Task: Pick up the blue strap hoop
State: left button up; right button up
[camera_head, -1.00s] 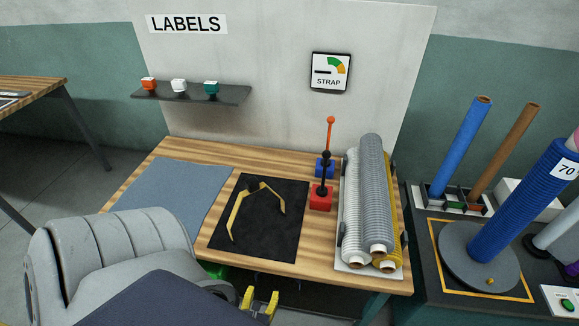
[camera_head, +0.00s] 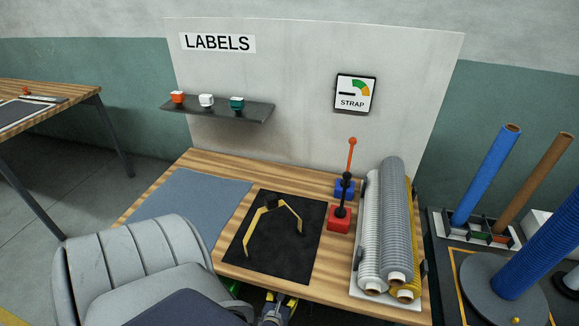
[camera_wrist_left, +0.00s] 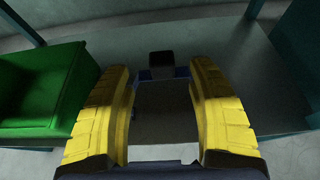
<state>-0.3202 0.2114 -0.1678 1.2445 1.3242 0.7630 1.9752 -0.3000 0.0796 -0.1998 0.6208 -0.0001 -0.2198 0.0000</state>
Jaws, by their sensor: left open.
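I cannot make out a blue strap hoop for certain in either view. My left gripper (camera_head: 281,298) shows at the bottom of the head view, below the table's front edge. Its two yellow fingers stand apart in the left wrist view (camera_wrist_left: 160,72), with nothing held between them. Beyond the fingers is a dark block with a bluish strip beside it, too dim to name. My right gripper is in neither view.
A wooden table (camera_head: 325,262) carries a black mat (camera_head: 275,265) with a yellow angled tool (camera_head: 252,226), red and blue blocks, and grey netting rolls (camera_head: 393,220). A green bin (camera_wrist_left: 45,85) is left of the fingers. A blue roll (camera_head: 540,250) stands right.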

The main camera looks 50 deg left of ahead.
pick_arm(q)
jog(key=shift+x, duration=2.65)
jog(key=shift+w+r, duration=0.1)
jog(key=shift+r, duration=0.1)
grip_shut()
